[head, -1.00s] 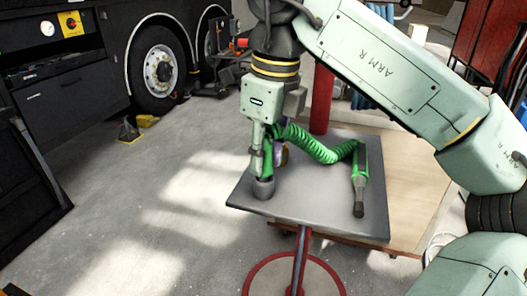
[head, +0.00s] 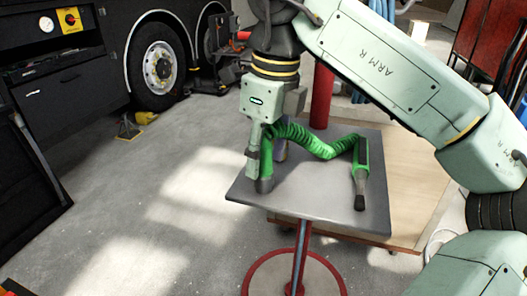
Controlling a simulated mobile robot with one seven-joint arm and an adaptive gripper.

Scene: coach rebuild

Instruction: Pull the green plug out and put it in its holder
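The green plug (head: 266,166) stands upright at the left part of the grey table (head: 310,210), its lower end at or just above the tabletop. A green coiled cable (head: 305,141) runs from its upper part to the right. My gripper (head: 256,163) points down at the plug. One pale finger lies along the plug's left side; the other finger is hidden, so I cannot tell whether it grips. At the cable's other end, a green piece with a dark round end (head: 361,180) lies on the table. I cannot make out which part is the holder.
The table stands on a red post with a round red base (head: 294,272). A wooden board (head: 415,185) lies behind and right of it. A red column (head: 322,95) rises behind the table. The floor at left is clear up to the dark coach (head: 120,60).

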